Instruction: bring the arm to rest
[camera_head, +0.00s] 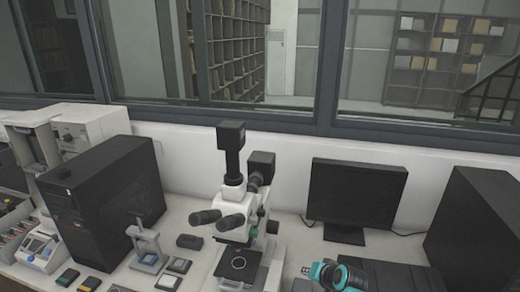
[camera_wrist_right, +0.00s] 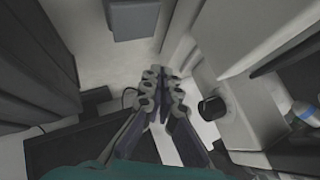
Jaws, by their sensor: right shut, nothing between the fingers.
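My right gripper (camera_head: 307,271) shows at the bottom edge of the head view, at the end of a teal and dark arm part. It is to the right of the microscope's base and in front of the monitor. In the right wrist view its fingers (camera_wrist_right: 160,80) are together, with nothing held between them. My left gripper is in neither view. Most of my right arm lies outside the head view.
A white microscope (camera_head: 236,205) stands mid-bench. A black monitor (camera_head: 355,192) stands behind my right gripper, with a large black box (camera_head: 482,230) at right. A black computer tower (camera_head: 105,200) and small press (camera_head: 146,243) stand at left. Windows rise behind the bench.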

